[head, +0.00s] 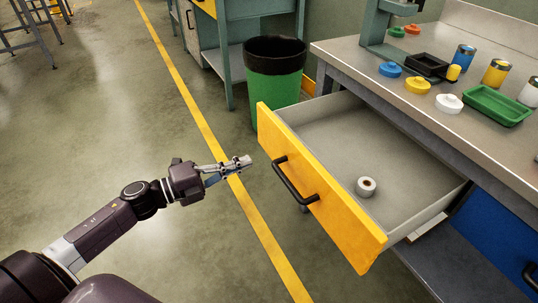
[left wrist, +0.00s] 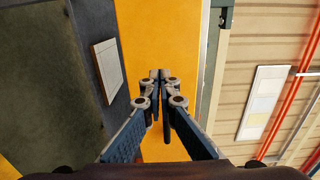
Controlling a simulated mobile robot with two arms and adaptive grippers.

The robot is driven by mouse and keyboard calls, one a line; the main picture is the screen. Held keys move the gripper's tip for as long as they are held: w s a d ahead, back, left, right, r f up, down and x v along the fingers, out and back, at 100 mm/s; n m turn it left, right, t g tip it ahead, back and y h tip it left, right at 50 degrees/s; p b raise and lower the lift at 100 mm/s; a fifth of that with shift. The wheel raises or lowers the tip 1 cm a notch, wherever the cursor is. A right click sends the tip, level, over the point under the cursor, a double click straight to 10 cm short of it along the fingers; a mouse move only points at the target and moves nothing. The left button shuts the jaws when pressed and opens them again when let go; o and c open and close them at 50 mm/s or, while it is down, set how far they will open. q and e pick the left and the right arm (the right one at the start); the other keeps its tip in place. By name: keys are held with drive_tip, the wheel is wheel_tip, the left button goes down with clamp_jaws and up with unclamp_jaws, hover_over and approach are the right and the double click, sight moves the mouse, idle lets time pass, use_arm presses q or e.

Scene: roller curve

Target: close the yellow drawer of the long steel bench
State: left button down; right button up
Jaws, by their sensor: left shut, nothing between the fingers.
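The yellow drawer (head: 330,205) of the long steel bench (head: 345,52) stands pulled well out in the head view. Its yellow front has a black bar handle (head: 294,180), and a white roll (head: 366,187) lies inside. My left gripper (head: 246,161) is shut and empty, a little left of the drawer front near the handle's upper end. They look apart, but the exact gap is unclear. In the left wrist view the shut fingers (left wrist: 159,76) point at a plain yellow surface (left wrist: 185,38), which looks like the drawer front. My right gripper does not show.
A green bin (head: 273,85) with a black liner stands behind the drawer. Colored lids, cans, a green tray (head: 497,104) and a black tray are on the bench top. A yellow floor line (head: 205,130) passes under my left gripper.

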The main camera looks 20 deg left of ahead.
sight(278, 150)
use_arm(q)
drive_tip(key=x, duration=0.7)
drive_tip(key=shift+w+d, duration=0.1)
drive_tip(key=shift+w, duration=0.1)
drive_tip(key=shift+w+d, duration=0.2)
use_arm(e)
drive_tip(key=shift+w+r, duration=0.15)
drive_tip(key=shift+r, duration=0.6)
